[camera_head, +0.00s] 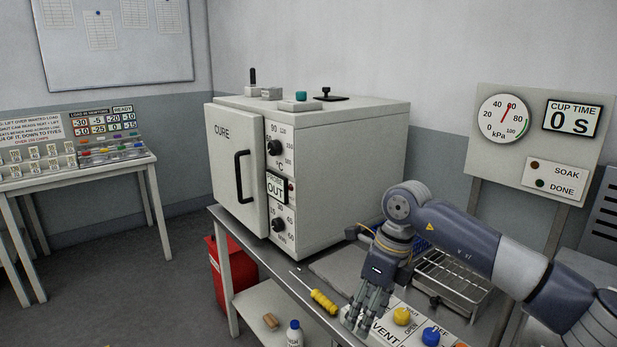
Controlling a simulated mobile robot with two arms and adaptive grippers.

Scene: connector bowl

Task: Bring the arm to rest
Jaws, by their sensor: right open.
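My right arm reaches in from the right edge and bends down over the bench (265,262). My right gripper (367,312) points downward with its fingers apart and nothing between them. It is over the left part of a white labelled panel that reads VENT, left of a yellow knob (402,316) and a blue knob (431,336). Whether the fingertips touch the panel, I cannot tell. My left gripper is not in view.
A CURE oven (305,165) stands on the bench, door closed. A yellow-handled screwdriver (322,300) lies left of my gripper. A gauge board (535,140) stands at right. A bottle (294,333) is on the lower shelf.

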